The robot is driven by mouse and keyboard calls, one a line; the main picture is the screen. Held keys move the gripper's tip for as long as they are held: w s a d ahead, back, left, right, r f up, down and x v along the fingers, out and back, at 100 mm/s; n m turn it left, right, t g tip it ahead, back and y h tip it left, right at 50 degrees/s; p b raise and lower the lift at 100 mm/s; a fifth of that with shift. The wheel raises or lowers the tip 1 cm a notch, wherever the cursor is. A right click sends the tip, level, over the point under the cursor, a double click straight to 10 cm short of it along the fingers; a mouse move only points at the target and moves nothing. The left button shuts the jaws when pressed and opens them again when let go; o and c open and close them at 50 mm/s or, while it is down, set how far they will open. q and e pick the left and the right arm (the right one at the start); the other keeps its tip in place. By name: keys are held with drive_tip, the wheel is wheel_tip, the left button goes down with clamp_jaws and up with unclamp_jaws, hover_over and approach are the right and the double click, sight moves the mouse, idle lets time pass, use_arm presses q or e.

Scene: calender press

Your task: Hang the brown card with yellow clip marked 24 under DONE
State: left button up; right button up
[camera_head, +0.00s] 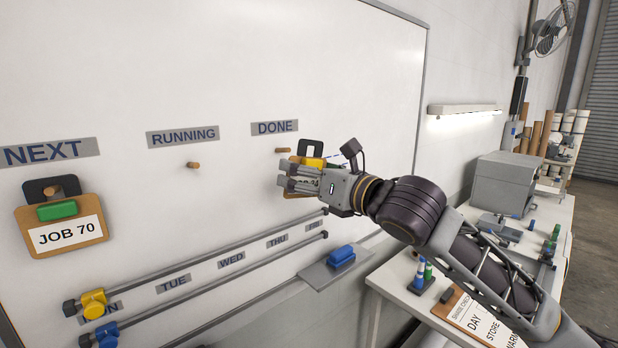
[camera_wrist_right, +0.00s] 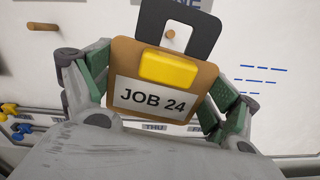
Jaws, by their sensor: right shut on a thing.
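The brown card (camera_wrist_right: 152,99) marked JOB 24 has a yellow clip (camera_wrist_right: 168,69) and a dark hanger loop (camera_wrist_right: 205,25) on top. My right gripper (camera_head: 298,178) is shut on the card, with a finger at each side edge. It holds the card upright in front of the whiteboard, below the DONE label (camera_head: 274,127). In the head view the DONE peg (camera_head: 283,150) shows just left of the hanger loop (camera_head: 311,148). In the right wrist view that peg (camera_wrist_right: 170,34) shows through the loop's opening; its depth relative to the loop is unclear. My left gripper is out of view.
A brown JOB 70 card (camera_head: 60,232) with a green clip hangs under NEXT. The RUNNING peg (camera_head: 193,165) is bare. Rails with yellow (camera_head: 94,303) and blue sliders cross the lower board. A tray with a blue eraser (camera_head: 341,256) sits below. A cluttered bench (camera_head: 400,283) stands at right.

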sight(274, 168)
drive_tip(key=shift+w+f, duration=0.1)
drive_tip(key=shift+w, duration=0.1)
drive_tip(key=shift+a, duration=0.15)
drive_tip(key=shift+f+b+x, duration=0.2)
drive_tip(key=shift+b+x, duration=0.05)
drive_tip(key=shift+x, duration=1.9)
drive_tip(key=shift+f+b+x, duration=0.15)
drive_tip(key=shift+b+x, duration=0.1)
drive_tip(key=shift+x, duration=1.95)
drive_tip(key=shift+w+a+f+p, duration=0.25)
drive_tip(key=shift+w+f+p, duration=0.05)
drive_tip(key=shift+w+p, duration=0.2)
drive_tip(key=shift+f, duration=0.1)
drive_tip(key=o, duration=0.7)
drive_tip(key=shift+v, duration=6)
